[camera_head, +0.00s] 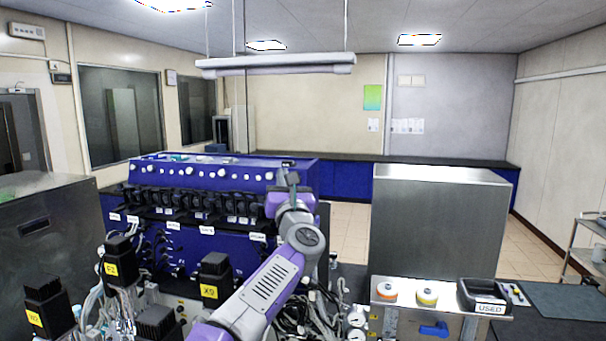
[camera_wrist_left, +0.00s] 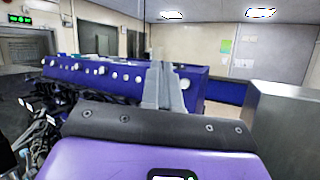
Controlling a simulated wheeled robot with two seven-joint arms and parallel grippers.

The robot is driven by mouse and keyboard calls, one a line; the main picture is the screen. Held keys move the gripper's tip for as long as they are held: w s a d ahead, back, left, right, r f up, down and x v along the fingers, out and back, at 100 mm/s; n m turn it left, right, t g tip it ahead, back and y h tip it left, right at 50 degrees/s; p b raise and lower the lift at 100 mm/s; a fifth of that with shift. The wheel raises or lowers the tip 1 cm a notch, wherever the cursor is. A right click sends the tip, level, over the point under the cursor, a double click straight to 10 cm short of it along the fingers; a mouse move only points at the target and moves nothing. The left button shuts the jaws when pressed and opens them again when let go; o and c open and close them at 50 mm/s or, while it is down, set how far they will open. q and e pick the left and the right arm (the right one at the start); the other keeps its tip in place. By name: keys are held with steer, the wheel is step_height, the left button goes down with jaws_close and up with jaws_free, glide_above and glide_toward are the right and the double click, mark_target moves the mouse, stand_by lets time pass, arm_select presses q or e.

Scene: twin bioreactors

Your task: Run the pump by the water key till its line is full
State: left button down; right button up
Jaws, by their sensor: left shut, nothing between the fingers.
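The long blue pump cabinet (camera_head: 175,232) stands at the left middle of the head view. It has a row of black pump heads (camera_head: 190,203) along its front, with small white labels below them that are too small to read. I cannot tell which part is the water key or how full any line is. My left gripper (camera_head: 286,168) is shut and empty at the cabinet's right end, partly hidden behind my own wrist. In the left wrist view its closed fingers (camera_wrist_left: 165,85) stand in front of the blue cabinet (camera_wrist_left: 198,88). My right gripper is not in view.
Black-topped units with yellow labels (camera_head: 209,292) and tangled tubing stand at the front left. A tall steel box (camera_head: 437,222) stands to the right.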

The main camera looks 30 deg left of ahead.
arm_select(q)
steer(key=shift+w+a+f+p, duration=0.4)
steer(key=shift+w+p, duration=0.25)
steer(key=shift+w, duration=0.65)
steer(key=shift+w+a+f+p, duration=0.25)
steer(key=shift+w+f+p, duration=0.25)
steer(key=shift+w, duration=0.85)
steer(key=shift+w+a+f+p, duration=0.35)
steer(key=shift+w+p, duration=0.4)
steer(key=shift+w, duration=0.55)
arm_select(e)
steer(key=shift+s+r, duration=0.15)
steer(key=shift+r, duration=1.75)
arm_select(q)
steer(key=shift+w+a+f, duration=0.1)
steer(key=shift+w, duration=0.35)
